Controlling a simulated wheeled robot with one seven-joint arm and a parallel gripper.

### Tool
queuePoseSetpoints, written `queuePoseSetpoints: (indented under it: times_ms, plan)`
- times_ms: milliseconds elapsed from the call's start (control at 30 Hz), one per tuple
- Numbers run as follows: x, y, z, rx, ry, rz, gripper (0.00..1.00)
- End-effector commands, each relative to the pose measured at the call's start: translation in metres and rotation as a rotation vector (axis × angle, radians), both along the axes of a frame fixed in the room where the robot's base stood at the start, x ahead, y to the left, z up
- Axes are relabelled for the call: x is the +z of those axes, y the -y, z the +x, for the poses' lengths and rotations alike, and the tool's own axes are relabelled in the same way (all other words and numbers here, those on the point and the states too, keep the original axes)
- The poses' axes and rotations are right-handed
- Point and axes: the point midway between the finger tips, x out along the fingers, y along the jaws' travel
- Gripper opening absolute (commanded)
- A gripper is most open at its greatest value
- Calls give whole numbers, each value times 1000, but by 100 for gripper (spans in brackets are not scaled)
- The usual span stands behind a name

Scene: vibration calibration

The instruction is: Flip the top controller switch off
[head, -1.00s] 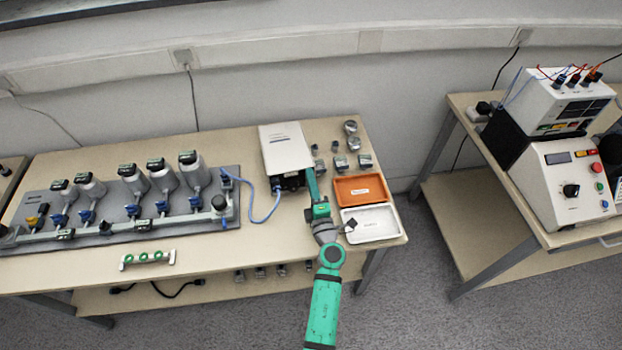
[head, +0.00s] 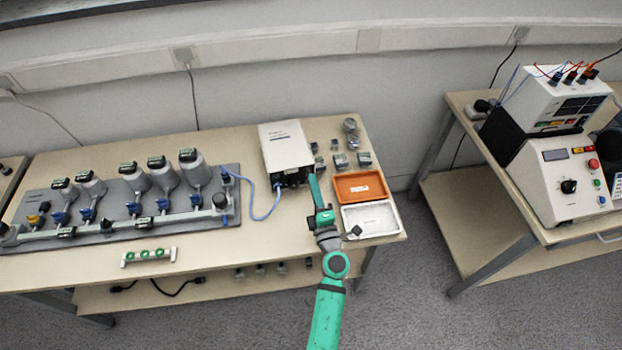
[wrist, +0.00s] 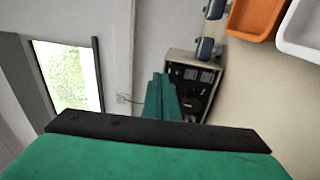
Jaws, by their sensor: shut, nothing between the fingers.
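The controller is a white box (head: 287,147) near the back right of the left table, with a dark front panel (head: 292,181). In the wrist view the dark panel (wrist: 199,87) shows several small fittings. I cannot tell which is the top switch or how it is set. My gripper (head: 313,179) is at the right front of the panel, fingers pointing towards the box. In the wrist view my gripper (wrist: 160,78) is shut and empty, its green fingers overlapping the panel's left part. I cannot tell whether they touch it.
An orange tray (head: 345,199) and a white tray (head: 393,208) lie right of my gripper. A blue cable (head: 262,219) runs from the controller to a grey rig (head: 232,211) at the left. Small metal blocks (head: 340,160) stand behind the trays.

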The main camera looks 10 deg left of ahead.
Motion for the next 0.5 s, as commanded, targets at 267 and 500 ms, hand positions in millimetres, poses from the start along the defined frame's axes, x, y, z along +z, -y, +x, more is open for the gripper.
queuePoseSetpoints:
  times_ms: [267, 500]
  plan:
    - [6, 26, -52, -2, -2, -1, 0]
    - [10, 43, -80, -5, -2, -1, 0]
